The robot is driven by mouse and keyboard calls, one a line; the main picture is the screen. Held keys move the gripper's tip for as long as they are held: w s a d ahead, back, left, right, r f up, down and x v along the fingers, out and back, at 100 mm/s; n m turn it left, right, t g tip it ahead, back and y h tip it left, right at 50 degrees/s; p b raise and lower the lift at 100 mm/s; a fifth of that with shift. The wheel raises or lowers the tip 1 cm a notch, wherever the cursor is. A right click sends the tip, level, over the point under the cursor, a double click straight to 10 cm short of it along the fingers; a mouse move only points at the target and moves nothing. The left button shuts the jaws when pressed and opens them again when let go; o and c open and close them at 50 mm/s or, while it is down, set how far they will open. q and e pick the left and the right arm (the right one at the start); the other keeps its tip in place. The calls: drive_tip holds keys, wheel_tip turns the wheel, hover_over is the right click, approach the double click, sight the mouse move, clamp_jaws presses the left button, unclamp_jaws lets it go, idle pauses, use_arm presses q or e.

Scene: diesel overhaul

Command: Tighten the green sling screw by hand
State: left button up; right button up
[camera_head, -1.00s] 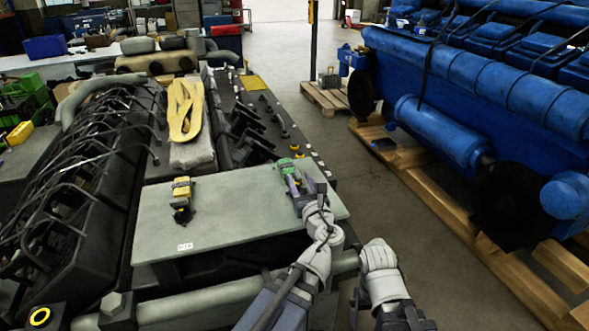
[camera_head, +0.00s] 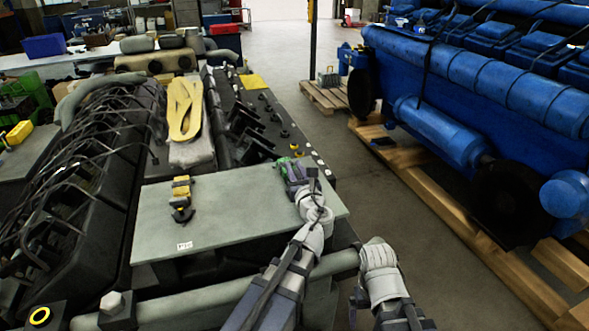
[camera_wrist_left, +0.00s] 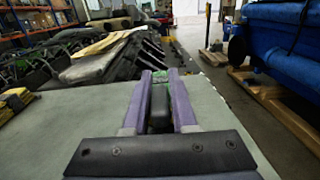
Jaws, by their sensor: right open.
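The green sling screw (camera_head: 284,160) is at the far right corner of the grey-green plate (camera_head: 225,215), mostly hidden by my left gripper (camera_head: 291,168). In the left wrist view, the purple fingers of my left gripper (camera_wrist_left: 160,75) stand on both sides of the green screw (camera_wrist_left: 160,79) and appear closed on it. A dark block lies between the fingers nearer the wrist. My right arm is low at the right of the plate; its gripper (camera_head: 355,298) is largely hidden behind the forearm, apart from the screw and open.
A yellow-and-black fitting (camera_head: 181,193) stands on the plate's left. A folded yellow sling (camera_head: 185,108) lies on a grey block beyond. Black engine pipes (camera_head: 85,150) are at left. A blue engine (camera_head: 480,100) stands on wooden pallets at right. The floor between is clear.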

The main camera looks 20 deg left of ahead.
use_arm(q)
clamp_jaws()
drive_tip(key=shift+m+h, duration=0.3)
drive_tip(key=shift+h, duration=0.1)
